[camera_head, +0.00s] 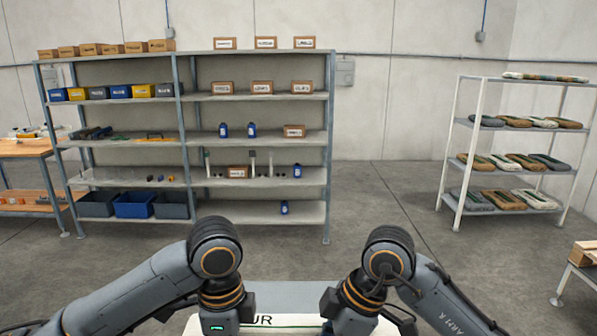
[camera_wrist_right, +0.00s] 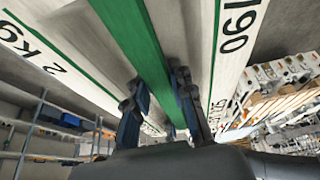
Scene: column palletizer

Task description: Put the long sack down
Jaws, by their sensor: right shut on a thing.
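The long sack is white with green bands and dark lettering. In the head view only a strip of the sack (camera_head: 275,321) shows at the bottom edge, between my two arms. In the right wrist view the sack (camera_wrist_right: 85,40) fills the upper part, very close. My right gripper (camera_wrist_right: 156,82) is shut on it, with its two fingers at the middle green band. In the head view the left arm's end stands at the sack's left end, and its fingers are cut off by the bottom edge. What lies under the sack is hidden.
A large grey shelf (camera_head: 182,180) with cartons, bins and bottles stands at the back left. A white rack (camera_head: 452,172) at right holds several folded sacks (camera_head: 525,161). A wooden table (camera_head: 25,147) is at far left. A low stand (camera_head: 585,270) is at the right edge. Floor between is clear.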

